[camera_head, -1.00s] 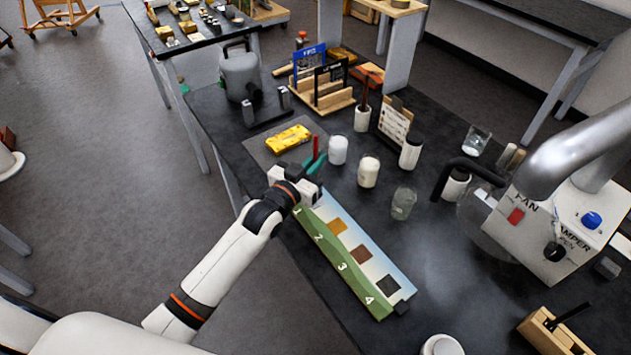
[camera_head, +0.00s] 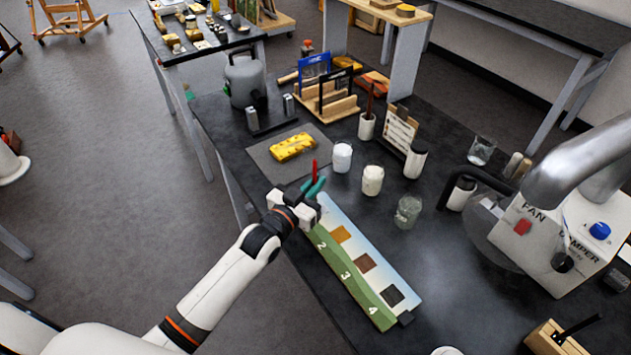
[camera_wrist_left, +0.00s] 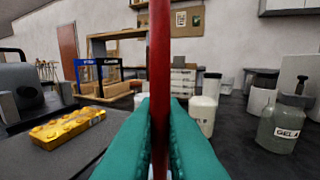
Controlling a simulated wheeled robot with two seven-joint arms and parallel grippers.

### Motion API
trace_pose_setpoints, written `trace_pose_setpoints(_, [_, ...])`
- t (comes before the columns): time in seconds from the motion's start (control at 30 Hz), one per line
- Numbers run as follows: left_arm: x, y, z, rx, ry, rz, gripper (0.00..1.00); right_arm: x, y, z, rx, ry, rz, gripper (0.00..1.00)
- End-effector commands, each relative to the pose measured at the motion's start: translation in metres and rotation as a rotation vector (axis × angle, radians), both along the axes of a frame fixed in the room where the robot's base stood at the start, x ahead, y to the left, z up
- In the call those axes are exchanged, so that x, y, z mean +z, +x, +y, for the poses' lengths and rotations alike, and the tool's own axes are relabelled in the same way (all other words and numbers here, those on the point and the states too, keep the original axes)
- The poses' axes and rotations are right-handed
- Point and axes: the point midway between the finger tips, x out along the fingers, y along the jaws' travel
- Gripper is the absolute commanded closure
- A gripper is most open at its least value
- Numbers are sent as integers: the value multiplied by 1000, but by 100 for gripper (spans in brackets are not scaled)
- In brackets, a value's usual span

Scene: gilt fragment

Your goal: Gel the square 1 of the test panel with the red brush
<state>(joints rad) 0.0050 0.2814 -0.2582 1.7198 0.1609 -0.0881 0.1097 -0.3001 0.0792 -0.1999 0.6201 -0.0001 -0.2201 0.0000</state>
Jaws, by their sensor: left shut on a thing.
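My left gripper (camera_head: 313,192) is shut on the red brush (camera_head: 315,168), held upright at the far end of the test panel (camera_head: 375,262). In the left wrist view the teal fingers (camera_wrist_left: 160,140) clasp the red handle (camera_wrist_left: 160,60). The panel has a green strip with numbers and a pale strip with coloured squares; 2, 3 and 4 show. Square 1 is hidden or hard to make out behind my gripper. The brush tip is hidden too. A glass jar (camera_head: 407,211) stands right of the panel; its label reads GEL in the left wrist view (camera_wrist_left: 285,125). My right gripper is not in view.
White jars (camera_head: 342,157) (camera_head: 373,180) stand beyond the panel. A yellow gilt piece (camera_head: 292,147) lies on a grey mat (camera_head: 262,160). A white box with a metal duct (camera_head: 555,235) stands at the right.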

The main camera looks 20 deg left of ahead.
Motion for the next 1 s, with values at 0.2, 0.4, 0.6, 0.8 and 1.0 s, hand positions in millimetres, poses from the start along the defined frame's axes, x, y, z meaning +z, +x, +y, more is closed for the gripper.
trace_pose_setpoints(0.2, [0,0,0,0,0,0,100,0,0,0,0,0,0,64])
trace_pose_setpoints(0.4, [0,0,0,0,0,0,100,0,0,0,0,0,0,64])
trace_pose_setpoints(0.6, [-2,0,0,0,0,0,100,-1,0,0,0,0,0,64])
trace_pose_setpoints(0.8, [-4,0,0,0,-1,0,100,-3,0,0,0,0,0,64])
trace_pose_setpoints(1.0, [-7,0,0,0,-1,0,100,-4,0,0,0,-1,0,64])
